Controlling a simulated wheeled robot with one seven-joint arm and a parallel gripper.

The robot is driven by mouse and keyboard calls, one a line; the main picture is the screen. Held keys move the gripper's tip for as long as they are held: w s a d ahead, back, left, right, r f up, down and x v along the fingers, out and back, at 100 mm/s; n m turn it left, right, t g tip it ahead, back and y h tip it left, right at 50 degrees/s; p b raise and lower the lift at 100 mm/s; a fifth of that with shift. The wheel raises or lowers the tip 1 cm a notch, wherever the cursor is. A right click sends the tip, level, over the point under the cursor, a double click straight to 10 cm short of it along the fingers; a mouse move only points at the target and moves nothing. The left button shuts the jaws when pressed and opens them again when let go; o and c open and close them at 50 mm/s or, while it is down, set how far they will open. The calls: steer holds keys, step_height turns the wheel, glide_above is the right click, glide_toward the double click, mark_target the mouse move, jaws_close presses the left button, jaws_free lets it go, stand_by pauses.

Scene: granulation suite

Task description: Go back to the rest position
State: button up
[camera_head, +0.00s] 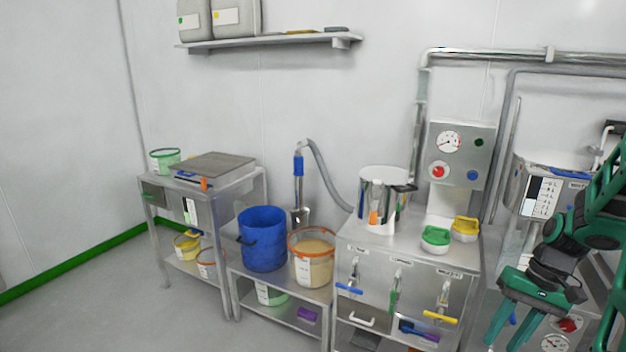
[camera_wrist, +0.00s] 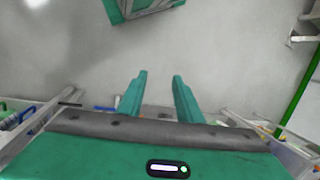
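My gripper (camera_head: 516,322) is at the lower right of the head view, in front of the machine at the right. Its two green fingers are spread apart and point downward, with nothing between them. In the wrist view, the two fingers of my gripper (camera_wrist: 160,92) stand apart with bare grey floor behind them. No object is held. The rest position itself is not marked in either view.
A steel cabinet (camera_head: 385,262) with a metal pot (camera_head: 385,192) and two lidded tubs stands left of my gripper. Further left, a low bench holds a blue bucket (camera_head: 263,240) and a powder bucket (camera_head: 311,262). Floor (camera_head: 130,305) is clear at the left.

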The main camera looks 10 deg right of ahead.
steer(key=s+a+r+m+h, duration=0.1)
steer(key=s+a+r+h, duration=0.2)
steer(key=s+r, duration=0.7)
steer(key=shift+s+a+t, duration=0.3)
steer(key=shift+s+a, duration=0.9)
steer(key=shift+s, duration=0.8)
steer(key=shift+r, duration=0.1)
